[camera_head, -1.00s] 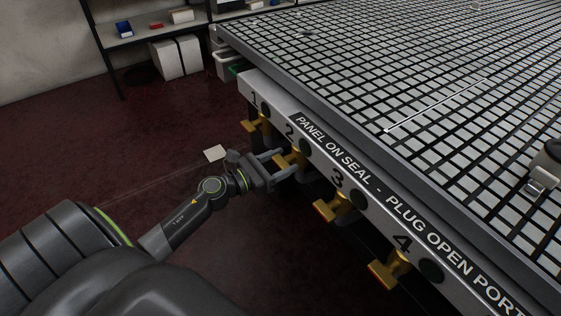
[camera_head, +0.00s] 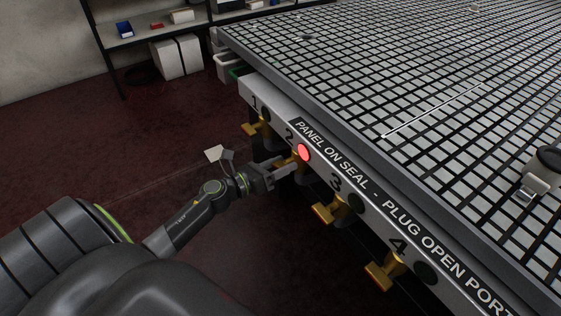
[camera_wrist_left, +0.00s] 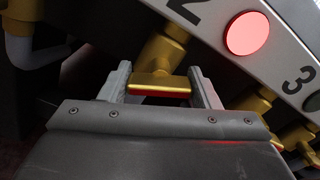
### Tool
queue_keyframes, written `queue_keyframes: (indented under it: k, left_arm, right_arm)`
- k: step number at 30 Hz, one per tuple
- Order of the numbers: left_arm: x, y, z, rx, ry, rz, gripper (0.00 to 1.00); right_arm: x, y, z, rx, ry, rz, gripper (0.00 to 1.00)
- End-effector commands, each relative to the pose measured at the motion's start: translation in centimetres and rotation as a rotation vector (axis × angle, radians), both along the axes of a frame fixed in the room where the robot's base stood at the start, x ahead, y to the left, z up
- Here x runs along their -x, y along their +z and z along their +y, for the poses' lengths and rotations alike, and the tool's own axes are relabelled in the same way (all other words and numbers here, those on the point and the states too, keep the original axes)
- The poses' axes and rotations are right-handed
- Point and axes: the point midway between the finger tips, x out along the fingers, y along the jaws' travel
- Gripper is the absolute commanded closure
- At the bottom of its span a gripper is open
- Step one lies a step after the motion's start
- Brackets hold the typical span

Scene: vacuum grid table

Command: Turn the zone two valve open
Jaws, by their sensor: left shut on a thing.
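The zone two valve (camera_head: 291,162) is a brass valve with a T-shaped handle under the number 2 on the table's front panel. Its handle (camera_wrist_left: 160,86) shows in the left wrist view, lying crosswise between the two grey fingers. My left gripper (camera_head: 284,167) is shut on this handle; in the head view the gripper partly hides it. The round indicator (camera_head: 304,152) beside the valve glows red, and it also shows lit in the left wrist view (camera_wrist_left: 247,34). My right gripper is not in view.
Brass valves one (camera_head: 257,128), three (camera_head: 330,210) and four (camera_head: 386,271) sit along the same panel with dark indicators. The gridded table top (camera_head: 400,80) is above. A black and metal fitting (camera_head: 541,175) lies on it at right. Shelving (camera_head: 155,35) stands behind.

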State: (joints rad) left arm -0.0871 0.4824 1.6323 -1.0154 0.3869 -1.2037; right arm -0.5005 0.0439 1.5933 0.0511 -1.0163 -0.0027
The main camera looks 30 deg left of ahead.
Motion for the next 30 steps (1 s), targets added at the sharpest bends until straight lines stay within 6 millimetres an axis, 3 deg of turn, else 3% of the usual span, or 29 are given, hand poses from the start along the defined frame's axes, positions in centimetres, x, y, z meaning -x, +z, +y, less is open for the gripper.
queue_keyframes:
  k: [11,21,30]
  left_arm:
    - [0.0,0.2,0.1,0.331,0.002,0.138,0.66]
    - [-0.1,0.2,0.2,0.63,0.002,0.261,0.66]
    - [-0.1,0.1,0.2,0.859,0.002,0.355,0.66]
  right_arm:
    - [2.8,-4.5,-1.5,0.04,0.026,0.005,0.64]
    - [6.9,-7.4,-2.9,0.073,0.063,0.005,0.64]
    - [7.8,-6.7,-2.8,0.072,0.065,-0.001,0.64]
